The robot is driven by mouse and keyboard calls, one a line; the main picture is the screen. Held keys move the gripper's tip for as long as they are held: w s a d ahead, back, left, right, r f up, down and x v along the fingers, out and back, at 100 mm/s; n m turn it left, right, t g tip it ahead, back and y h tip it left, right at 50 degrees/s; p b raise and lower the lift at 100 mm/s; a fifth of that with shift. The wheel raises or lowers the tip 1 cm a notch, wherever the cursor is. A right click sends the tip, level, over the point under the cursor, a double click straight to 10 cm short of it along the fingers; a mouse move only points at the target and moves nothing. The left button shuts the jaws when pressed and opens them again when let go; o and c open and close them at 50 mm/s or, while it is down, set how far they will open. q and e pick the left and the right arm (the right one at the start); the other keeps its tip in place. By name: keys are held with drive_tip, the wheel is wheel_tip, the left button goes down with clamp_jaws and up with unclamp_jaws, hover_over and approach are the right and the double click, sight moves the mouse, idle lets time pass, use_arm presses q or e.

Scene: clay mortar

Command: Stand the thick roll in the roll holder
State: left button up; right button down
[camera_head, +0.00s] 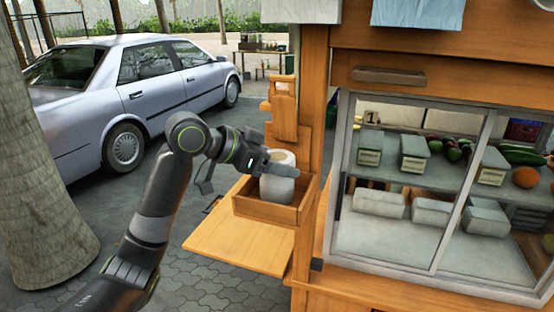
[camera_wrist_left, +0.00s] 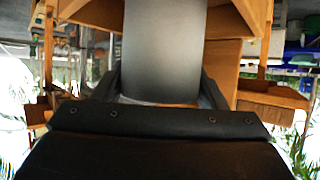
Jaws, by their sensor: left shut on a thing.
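The thick roll (camera_head: 278,188) is a white upright cylinder with a tan top, in the head view. My left gripper (camera_head: 284,170) reaches it from the left and is shut around its upper part. In the left wrist view the roll (camera_wrist_left: 165,50) is a shaded grey cylinder between the two dark fingers. The roll holder (camera_head: 262,210) is an open wooden box on the side of the stall. The roll stands upright at the box opening, with its lower end close to the front wall. I cannot tell whether it touches the box floor. My right gripper is not in view.
A wooden shelf board (camera_head: 235,240) juts out below and left of the holder. A wooden post (camera_head: 312,90) stands right behind it. The glass case (camera_head: 400,230) fills the right side. A silver car (camera_head: 150,90) and a tree trunk (camera_head: 40,200) are at left.

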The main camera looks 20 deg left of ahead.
use_arm(q)
drive_tip(key=shift+f, duration=0.2)
drive_tip(key=o, duration=1.1)
drive_tip(key=shift+c, duration=0.2)
drive_tip(key=shift+r, duration=0.2)
drive_tip(key=b+v, duration=0.2)
drive_tip(key=v, duration=1)
drive_tip(key=shift+b, duration=0.35)
